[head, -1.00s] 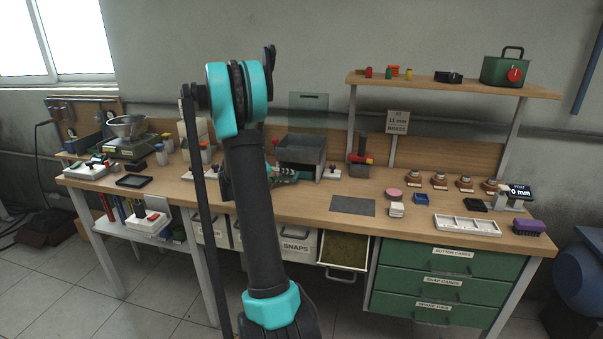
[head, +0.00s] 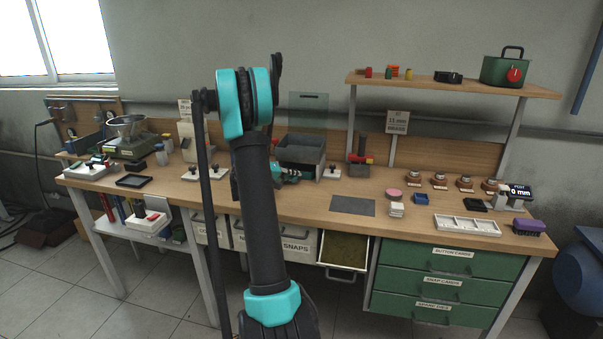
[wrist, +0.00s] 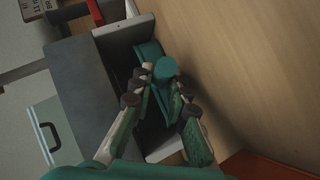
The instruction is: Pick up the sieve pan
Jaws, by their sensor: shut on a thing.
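In the wrist view my gripper (wrist: 164,88) is shut on a teal, round-ended piece (wrist: 165,68), which looks like the handle of the sieve pan. The pan's body is mostly hidden by the fingers, so its outline is unclear. The fingers are over a pale-walled, dark opening (wrist: 165,145) beside a grey box (wrist: 82,85). I cannot tell whether the pan is lifted clear of what is under it. In the head view my gripper (head: 284,174) is small and partly behind my arm, just in front of the grey bin (head: 300,149) on the bench.
The wooden bench (head: 290,202) holds a scale with a metal bowl (head: 125,126) at left, and a white tray (head: 467,225) at right. A small white device (head: 332,172) stands right of my gripper. An open drawer (head: 345,253) juts out below.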

